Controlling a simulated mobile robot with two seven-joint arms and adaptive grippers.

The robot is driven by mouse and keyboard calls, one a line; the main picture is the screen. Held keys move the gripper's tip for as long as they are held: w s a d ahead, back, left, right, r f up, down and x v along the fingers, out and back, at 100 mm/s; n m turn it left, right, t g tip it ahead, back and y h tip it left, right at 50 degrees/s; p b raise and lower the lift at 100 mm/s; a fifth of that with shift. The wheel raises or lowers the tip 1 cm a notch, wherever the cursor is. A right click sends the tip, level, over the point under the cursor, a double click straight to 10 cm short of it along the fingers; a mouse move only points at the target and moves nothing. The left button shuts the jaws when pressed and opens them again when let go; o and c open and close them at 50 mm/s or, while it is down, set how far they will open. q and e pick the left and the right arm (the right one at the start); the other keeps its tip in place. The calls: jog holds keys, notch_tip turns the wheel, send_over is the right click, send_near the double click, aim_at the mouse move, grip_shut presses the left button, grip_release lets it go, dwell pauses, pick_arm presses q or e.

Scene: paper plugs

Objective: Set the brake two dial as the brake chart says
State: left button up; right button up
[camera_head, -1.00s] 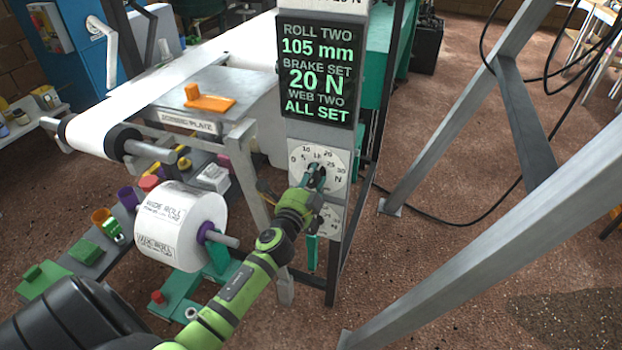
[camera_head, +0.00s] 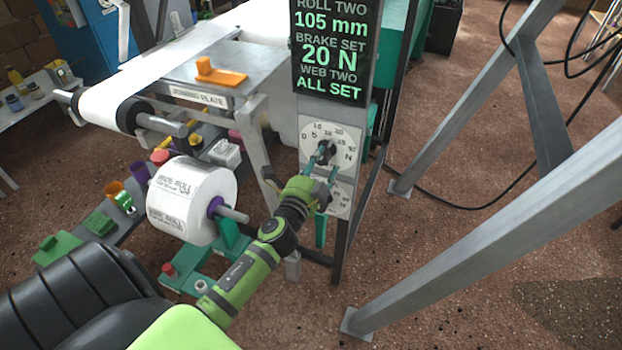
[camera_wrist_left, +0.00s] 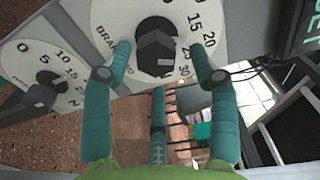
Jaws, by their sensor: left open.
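The upper dial (camera_head: 343,141) is a white disc with a black knob on the grey post. It also shows in the left wrist view (camera_wrist_left: 108,42), where its black knob (camera_wrist_left: 155,50) is central; I cannot read its setting. The lower dial (camera_head: 342,203) is partly hidden by my gripper and shows in the wrist view (camera_wrist_left: 28,58). My left gripper (camera_head: 324,163) is open; its teal fingers are spread in front of the upper knob, contact unclear. The display (camera_head: 335,55) reads brake set 20 N, web two all set. I cannot pick out a brake chart. My right gripper is out of view.
A white paper roll (camera_head: 190,200) sits on a green stand left of my forearm. An orange block (camera_head: 218,75) lies on the joining plate above. A grey slanted beam (camera_head: 490,235) stands to the right, with open floor between it and the post.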

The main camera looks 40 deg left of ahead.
pick_arm(q)
jog(key=v, duration=0.8)
jog(key=shift+d, duration=0.2)
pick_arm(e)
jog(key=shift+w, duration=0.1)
pick_arm(q)
jog(key=shift+s, duration=0.15)
